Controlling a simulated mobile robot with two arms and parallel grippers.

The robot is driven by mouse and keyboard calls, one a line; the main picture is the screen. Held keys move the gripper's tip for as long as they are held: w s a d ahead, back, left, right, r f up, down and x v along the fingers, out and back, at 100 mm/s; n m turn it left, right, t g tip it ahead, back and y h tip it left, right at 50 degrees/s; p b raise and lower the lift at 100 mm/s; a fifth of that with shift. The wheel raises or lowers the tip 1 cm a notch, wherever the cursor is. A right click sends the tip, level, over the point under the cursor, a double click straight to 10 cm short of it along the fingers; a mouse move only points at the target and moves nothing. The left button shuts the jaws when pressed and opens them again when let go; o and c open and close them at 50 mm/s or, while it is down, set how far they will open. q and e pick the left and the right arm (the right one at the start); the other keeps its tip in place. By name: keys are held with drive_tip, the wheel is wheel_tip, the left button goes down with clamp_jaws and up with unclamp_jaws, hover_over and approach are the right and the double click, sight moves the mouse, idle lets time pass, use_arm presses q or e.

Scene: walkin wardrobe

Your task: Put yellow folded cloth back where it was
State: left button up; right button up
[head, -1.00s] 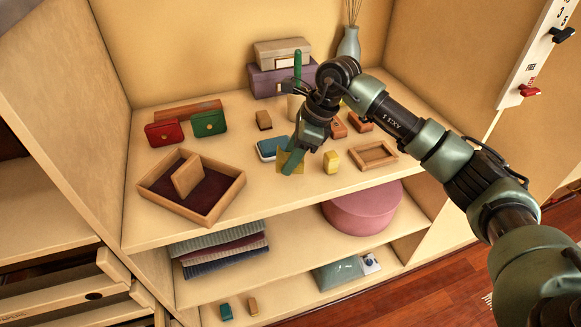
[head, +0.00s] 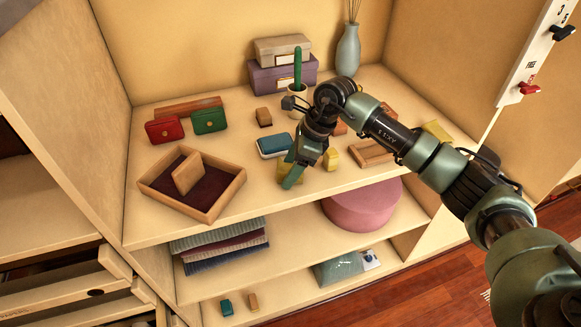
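A flat yellow piece, which looks like the folded cloth (head: 284,199), shows at the fingertips of my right gripper (head: 293,177), low over the front edge of the upper shelf. The green finger covers part of it. The gripper looks shut on it; the far finger is hidden. I cannot tell whether the cloth touches the shelf. A second yellow flat item (head: 437,130) shows at the shelf's right, partly behind my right arm. My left gripper is not in view.
Near the gripper are a blue case (head: 274,145), a small yellow block (head: 331,158) and a wooden frame (head: 371,154), partly behind my arm. A wooden tray (head: 228,196) stands left. Red (head: 164,131) and green (head: 209,120) purses stand behind it. The shelf between tray and gripper is clear.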

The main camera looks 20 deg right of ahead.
drive_tip(key=shift+r, duration=0.15)
drive_tip(key=shift+d+r, duration=0.15)
drive_tip(key=shift+r, duration=0.15)
drive_tip(key=b+v, duration=0.1)
drive_tip(key=v, duration=1)
drive_tip(key=shift+r+b, duration=0.15)
drive_tip(key=shift+b, duration=0.25)
